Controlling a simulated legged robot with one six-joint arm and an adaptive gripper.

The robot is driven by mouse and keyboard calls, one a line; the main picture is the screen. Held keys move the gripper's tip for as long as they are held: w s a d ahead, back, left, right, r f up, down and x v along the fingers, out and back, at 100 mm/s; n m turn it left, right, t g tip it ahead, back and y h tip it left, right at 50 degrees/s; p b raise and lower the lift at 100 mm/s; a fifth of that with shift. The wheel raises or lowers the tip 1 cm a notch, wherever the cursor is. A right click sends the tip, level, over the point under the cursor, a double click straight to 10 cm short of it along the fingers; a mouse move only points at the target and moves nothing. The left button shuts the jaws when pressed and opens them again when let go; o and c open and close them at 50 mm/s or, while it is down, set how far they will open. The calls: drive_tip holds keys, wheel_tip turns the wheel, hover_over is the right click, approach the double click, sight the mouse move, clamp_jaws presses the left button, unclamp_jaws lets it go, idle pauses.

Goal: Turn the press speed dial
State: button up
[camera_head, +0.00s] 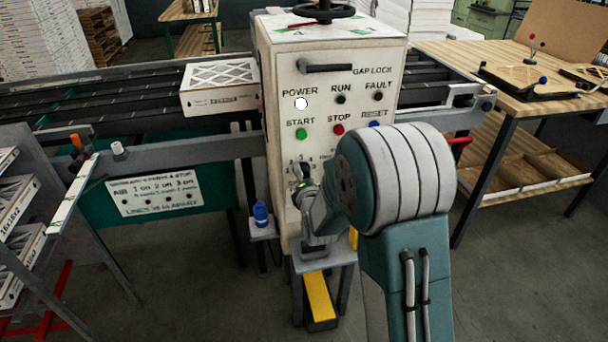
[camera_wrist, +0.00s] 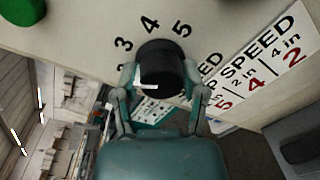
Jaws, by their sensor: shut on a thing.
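The press speed dial (camera_wrist: 158,58) is a round black knob on the press's cream front panel. My gripper (camera_wrist: 159,80) is shut on it, with one finger on each side of the knob. A short white mark shows on the knob's near side, and I cannot tell which number it points at.
The press cabinet (camera_head: 280,100) has a white power lamp, a green start button (camera_head: 301,134), a red stop button (camera_head: 338,130) and a blue reset button close above. A boxed filter (camera_head: 220,87) lies on the conveyor at left. A blue bottle (camera_head: 261,214) stands left of my gripper.

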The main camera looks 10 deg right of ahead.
drive_tip(key=shift+a+f+n, duration=0.1)
drive_tip(key=shift+f+n, duration=0.05)
drive_tip(key=shift+n, duration=0.7)
drive_tip(key=shift+a+f+n, duration=0.1)
drive_tip(key=shift+n, duration=0.75)
drive_tip(key=o, duration=0.9)
drive_tip(key=shift+f, duration=0.1)
drive_tip(key=shift+o, duration=1.2)
drive_tip(key=shift+w, duration=0.15)
